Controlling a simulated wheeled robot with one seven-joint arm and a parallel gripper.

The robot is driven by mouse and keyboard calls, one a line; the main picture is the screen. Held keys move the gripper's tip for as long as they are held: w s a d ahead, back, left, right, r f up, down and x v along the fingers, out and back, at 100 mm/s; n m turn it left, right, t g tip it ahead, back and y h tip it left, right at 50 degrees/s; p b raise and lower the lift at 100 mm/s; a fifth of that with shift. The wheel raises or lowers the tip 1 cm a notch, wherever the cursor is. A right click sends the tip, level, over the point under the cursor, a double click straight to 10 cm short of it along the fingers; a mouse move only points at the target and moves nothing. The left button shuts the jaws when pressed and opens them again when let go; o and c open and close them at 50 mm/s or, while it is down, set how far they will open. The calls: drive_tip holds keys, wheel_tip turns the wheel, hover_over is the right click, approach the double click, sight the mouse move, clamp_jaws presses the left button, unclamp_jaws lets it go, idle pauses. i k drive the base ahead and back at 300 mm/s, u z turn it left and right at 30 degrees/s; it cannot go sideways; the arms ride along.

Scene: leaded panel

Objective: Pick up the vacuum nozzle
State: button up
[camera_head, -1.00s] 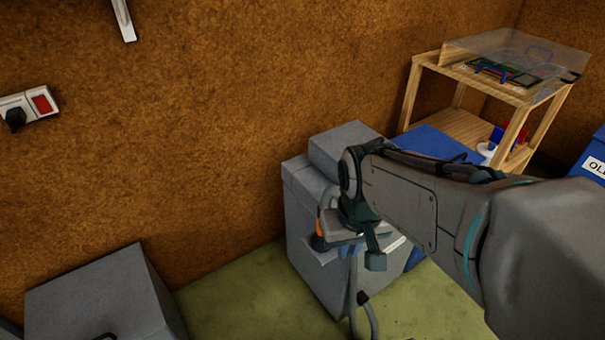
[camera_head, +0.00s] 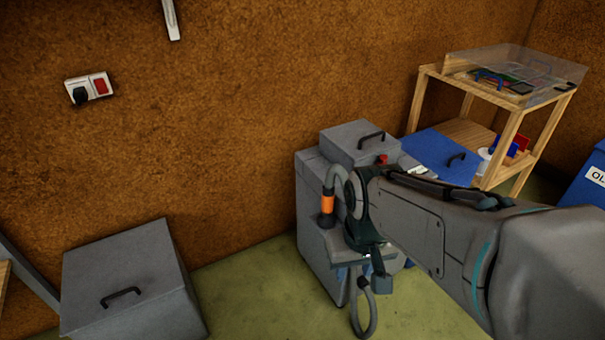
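The grey vacuum unit (camera_head: 312,236) stands against the wall, with a smaller grey box on top. An orange collar (camera_head: 327,204) sits on a curved grey hose (camera_head: 337,175) at the unit's front left; it looks like part of the nozzle. My gripper (camera_head: 367,262) is in front of the unit, just right of and below the orange collar. My arm reaches in from the right and hides much of the unit's front. A lower hose loop (camera_head: 371,320) hangs below my gripper. The fingertips are partly hidden, so I cannot tell whether they touch or hold anything.
A grey lidded box (camera_head: 130,275) stands at the lower left. A wooden shelf (camera_head: 510,122) with a clear cover stands at the back right, beside a blue lidded bin (camera_head: 432,146). Another blue bin (camera_head: 585,180) is at the right edge. Green floor (camera_head: 250,295) shows between the boxes.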

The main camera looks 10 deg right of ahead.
sight(326, 221)
drive_tip(key=u, duration=1.25)
drive_tip(key=i, duration=1.1)
drive_tip(key=z, duration=2.35)
